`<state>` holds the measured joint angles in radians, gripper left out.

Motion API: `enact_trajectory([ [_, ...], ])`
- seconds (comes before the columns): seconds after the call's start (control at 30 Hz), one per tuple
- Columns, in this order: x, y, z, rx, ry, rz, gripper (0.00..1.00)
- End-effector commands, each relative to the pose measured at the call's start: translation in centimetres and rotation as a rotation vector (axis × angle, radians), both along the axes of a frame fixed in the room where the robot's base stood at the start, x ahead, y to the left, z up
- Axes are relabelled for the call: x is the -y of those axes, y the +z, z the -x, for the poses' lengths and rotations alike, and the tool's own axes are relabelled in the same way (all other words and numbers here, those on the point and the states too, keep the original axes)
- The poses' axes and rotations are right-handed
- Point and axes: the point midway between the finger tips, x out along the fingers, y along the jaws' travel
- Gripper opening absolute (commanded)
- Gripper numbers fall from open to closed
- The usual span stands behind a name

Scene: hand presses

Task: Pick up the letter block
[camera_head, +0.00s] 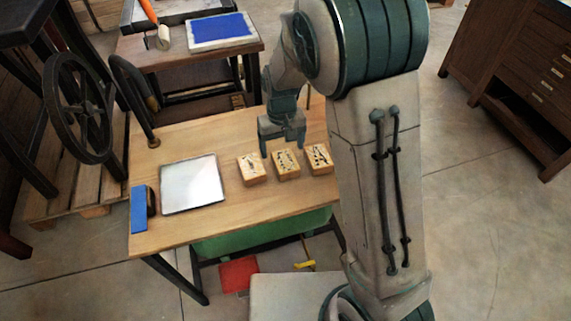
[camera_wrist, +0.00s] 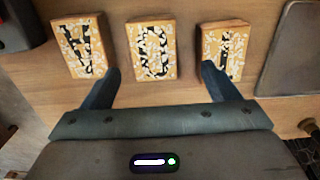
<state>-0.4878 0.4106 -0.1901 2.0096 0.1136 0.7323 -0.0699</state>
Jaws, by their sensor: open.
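Three wooden letter blocks with black-and-white faces lie in a row on the wooden table (camera_head: 215,227). In the head view they are the left block (camera_head: 251,168), the middle block (camera_head: 286,164) and the right block (camera_head: 319,159). My gripper (camera_head: 283,150) is open and empty, just above and behind the row. In the wrist view, my gripper (camera_wrist: 158,80) has its fingers spread wide, with the middle block (camera_wrist: 152,50) just beyond and between the tips. One outer block (camera_wrist: 84,46) is at the left, and the other (camera_wrist: 226,50) lies near the right finger.
A pale square plate (camera_head: 192,184) lies left of the blocks, and a blue-faced tool (camera_head: 139,209) stands at the table's left edge. A press wheel (camera_head: 79,108) stands farther left. A second table behind holds a blue-topped tray (camera_head: 220,29). The table front is clear.

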Motion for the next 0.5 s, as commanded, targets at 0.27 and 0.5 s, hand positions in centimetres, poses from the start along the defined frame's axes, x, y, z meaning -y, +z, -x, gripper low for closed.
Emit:
enact_trajectory([
  [0.27,0.3,-2.3,0.1,-0.001,-0.002,0.001,0.82],
  [0.5,0.9,-5.8,0.1,-0.002,-0.002,0.002,0.82],
])
